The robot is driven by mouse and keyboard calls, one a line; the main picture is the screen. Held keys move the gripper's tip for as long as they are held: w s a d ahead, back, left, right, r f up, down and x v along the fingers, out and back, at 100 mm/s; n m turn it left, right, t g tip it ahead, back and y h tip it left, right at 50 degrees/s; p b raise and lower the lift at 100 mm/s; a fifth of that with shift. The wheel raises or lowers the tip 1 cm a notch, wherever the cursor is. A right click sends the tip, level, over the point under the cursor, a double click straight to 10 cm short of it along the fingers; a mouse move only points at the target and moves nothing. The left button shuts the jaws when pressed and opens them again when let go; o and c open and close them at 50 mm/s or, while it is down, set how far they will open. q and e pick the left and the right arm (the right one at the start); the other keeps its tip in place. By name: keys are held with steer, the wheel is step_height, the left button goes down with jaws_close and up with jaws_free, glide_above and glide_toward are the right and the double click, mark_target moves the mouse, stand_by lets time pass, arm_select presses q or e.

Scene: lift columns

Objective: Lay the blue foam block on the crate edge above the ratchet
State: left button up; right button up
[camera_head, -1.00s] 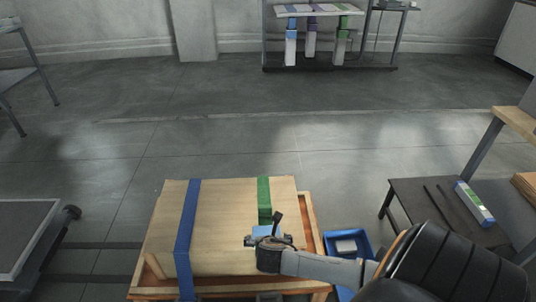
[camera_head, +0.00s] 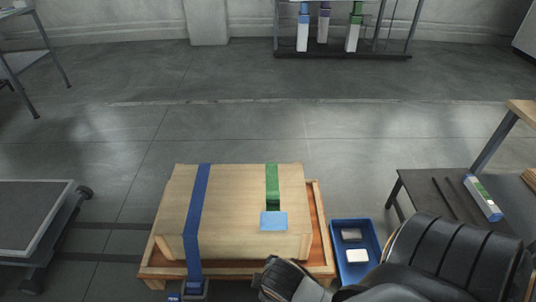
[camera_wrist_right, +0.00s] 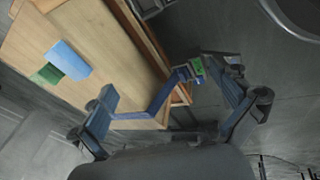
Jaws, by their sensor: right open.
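The light blue foam block (camera_head: 273,221) lies flat on top of the wooden crate (camera_head: 235,200), at its front edge, over the end of the green strap (camera_head: 272,182). It also shows in the right wrist view (camera_wrist_right: 68,60), with nothing gripping it. A metal ratchet (camera_head: 190,289) sits low on the blue strap (camera_head: 199,210) at the crate's front. Any ratchet below the foam block is hidden in the head view. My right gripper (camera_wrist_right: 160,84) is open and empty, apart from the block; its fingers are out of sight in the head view. My left gripper is not in view.
The crate stands on a wooden pallet-like base (camera_head: 322,240). A grey cart (camera_head: 30,220) stands left.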

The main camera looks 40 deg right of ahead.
steer(key=s+m, duration=0.1)
steer(key=m, duration=0.1)
steer(key=s+a+r+m, duration=0.1)
steer(key=m, duration=0.1)
steer(key=s+a+m+y, duration=0.1)
steer(key=m, duration=0.1)
steer(key=shift+s+a+r+g, duration=0.1)
steer(key=shift+s+r+g, duration=0.05)
steer(key=shift+r+g, duration=0.15)
